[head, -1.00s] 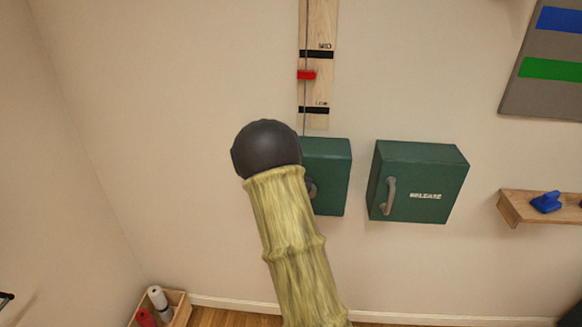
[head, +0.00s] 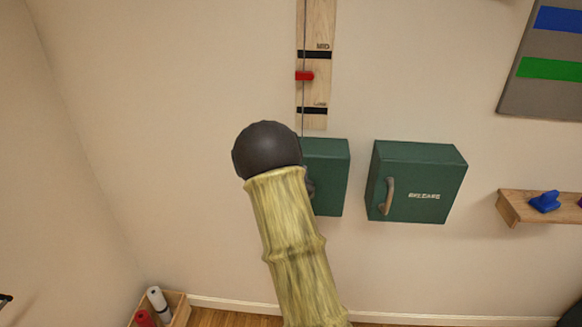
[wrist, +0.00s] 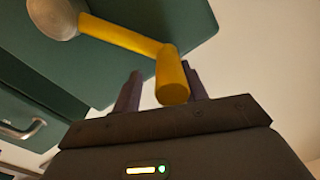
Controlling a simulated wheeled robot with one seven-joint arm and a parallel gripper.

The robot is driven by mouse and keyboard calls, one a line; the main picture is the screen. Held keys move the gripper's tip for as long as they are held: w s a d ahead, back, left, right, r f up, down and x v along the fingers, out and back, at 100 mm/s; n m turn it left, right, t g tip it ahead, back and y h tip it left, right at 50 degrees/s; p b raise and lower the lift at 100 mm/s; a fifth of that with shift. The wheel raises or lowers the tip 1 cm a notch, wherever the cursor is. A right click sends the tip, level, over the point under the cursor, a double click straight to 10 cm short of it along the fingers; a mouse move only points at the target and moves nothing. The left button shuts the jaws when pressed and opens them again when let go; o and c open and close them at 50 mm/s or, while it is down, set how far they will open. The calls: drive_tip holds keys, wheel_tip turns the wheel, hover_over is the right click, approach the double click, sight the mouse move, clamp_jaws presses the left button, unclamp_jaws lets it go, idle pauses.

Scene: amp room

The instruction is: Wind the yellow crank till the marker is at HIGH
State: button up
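The red marker (head: 304,76) is on the wooden scale board (head: 320,85), between the LOW and MID bands and nearer MID. HIGH is out of view. A vertical cord runs along the board to the green winch box (head: 328,175). The yellow crank (wrist: 125,35) shows in the wrist view, running from a pale round hub (wrist: 52,15) to a yellow handle (wrist: 172,80). My gripper (wrist: 162,88) has its two fingers on either side of the handle. A gap shows at the left finger; the right finger is partly behind the handle. In the head view my arm hides crank and gripper.
A wooden shelf (head: 515,205) with a blue object is further right. A wooden crate (head: 178,305) with rolls stands on the floor at lower left.

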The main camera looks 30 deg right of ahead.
drive_tip(key=shift+o, duration=1.2)
drive_tip(key=shift+s+d+f, duration=0.25)
drive_tip(key=shift+s+d, duration=0.05)
drive_tip(key=shift+d, duration=0.1)
drive_tip(key=shift+w+a+r, duration=0.1)
drive_tip(key=shift+a, duration=0.1)
drive_tip(key=b+v, duration=0.7)
drive_tip(key=v, duration=0.7)
drive_tip(key=shift+a, duration=0.25)
drive_tip(key=shift+s+a+r+b, duration=0.15)
drive_tip(key=shift+s+b, duration=0.15)
drive_tip(key=shift+b, duration=0.5)
drive_tip(key=shift+s+a+b, duration=0.15)
drive_tip(key=shift+s+b, duration=0.15)
drive_tip(key=shift+b, duration=0.5)
